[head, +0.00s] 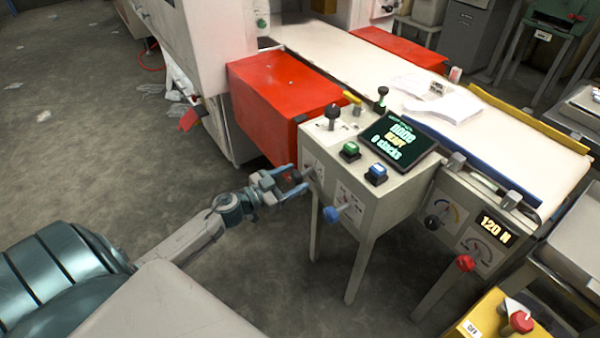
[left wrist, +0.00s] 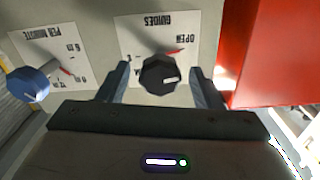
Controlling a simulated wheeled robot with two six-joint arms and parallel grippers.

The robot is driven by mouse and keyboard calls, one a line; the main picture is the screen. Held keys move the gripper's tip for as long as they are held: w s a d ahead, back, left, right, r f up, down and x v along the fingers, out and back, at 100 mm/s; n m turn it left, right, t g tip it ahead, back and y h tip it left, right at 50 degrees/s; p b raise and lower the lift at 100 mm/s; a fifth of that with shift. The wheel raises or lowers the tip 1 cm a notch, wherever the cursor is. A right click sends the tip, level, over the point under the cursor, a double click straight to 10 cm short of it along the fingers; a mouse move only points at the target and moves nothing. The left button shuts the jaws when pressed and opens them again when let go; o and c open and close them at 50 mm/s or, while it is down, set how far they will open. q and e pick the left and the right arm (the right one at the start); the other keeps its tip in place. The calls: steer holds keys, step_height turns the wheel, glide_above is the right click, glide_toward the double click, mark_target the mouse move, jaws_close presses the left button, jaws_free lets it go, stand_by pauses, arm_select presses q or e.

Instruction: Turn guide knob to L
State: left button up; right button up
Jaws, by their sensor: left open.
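The guide knob (left wrist: 160,76) is black with a white pointer mark. It sits on a panel plate (left wrist: 150,28) that reads GUIDES and OPEN, upside down in the left wrist view. Its mark points to the right there, roughly level. No L mark is readable; the knob hides part of the plate. My left gripper (head: 288,183) is open at the side of the control box, with one finger on each side of the knob. I cannot tell whether the fingers touch it. The knob is mostly hidden by the fingers in the head view. My right gripper is not in view.
A blue knob (head: 331,214) stands out beside the guide knob and also shows in the left wrist view (left wrist: 28,84). A red box (head: 285,95) is close behind the gripper. The control box (head: 375,205) carries buttons and a screen (head: 398,140) on top.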

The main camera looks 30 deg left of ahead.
mark_target(303, 174)
arm_select(q)
steer(key=shift+x, duration=1.4)
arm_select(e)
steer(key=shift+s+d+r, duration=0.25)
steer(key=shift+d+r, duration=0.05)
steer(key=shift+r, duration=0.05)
arm_select(q)
steer(key=c, duration=1)
